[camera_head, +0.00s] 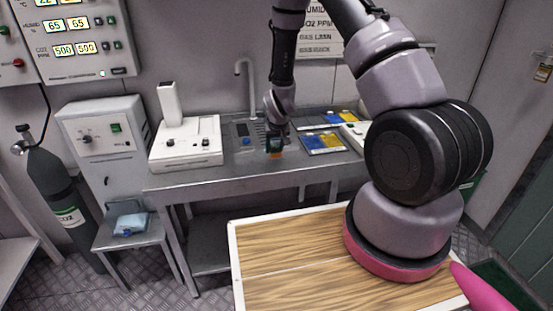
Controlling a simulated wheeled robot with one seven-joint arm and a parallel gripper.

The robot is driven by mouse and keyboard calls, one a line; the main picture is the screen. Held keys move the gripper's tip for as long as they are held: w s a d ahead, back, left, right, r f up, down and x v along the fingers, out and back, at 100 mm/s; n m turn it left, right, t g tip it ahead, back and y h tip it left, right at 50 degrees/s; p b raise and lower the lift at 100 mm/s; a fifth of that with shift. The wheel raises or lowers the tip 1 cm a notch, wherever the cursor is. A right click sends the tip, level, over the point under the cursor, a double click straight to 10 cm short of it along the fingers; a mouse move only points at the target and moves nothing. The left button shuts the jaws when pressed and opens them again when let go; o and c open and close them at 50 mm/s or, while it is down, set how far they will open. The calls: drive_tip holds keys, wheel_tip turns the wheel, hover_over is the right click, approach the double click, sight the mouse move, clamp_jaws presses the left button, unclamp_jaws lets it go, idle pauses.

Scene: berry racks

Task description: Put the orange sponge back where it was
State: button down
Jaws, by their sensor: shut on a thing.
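My gripper (276,142) is small in the view, pointing down over the front part of the metal counter (225,176). It is shut on the orange sponge (275,155), of which only a small orange patch shows below the dark fingers. The sponge is just right of the small sink (243,132), near the counter's front edge. I cannot tell whether the sponge touches the counter.
A white instrument (186,148) stands left on the counter. A tap (244,85) rises behind the sink. Blue and yellow trays (323,142) lie to the right. A low side table (130,228) holds a blue-white cloth (131,223). A gas cylinder (58,195) stands left.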

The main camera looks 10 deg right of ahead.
sight(274, 156)
drive_tip(key=shift+f, duration=2.1)
drive_tip(key=shift+f, duration=0.1)
drive_tip(key=shift+c, duration=1.6)
unclamp_jaws()
drive_tip(key=shift+w, duration=0.1)
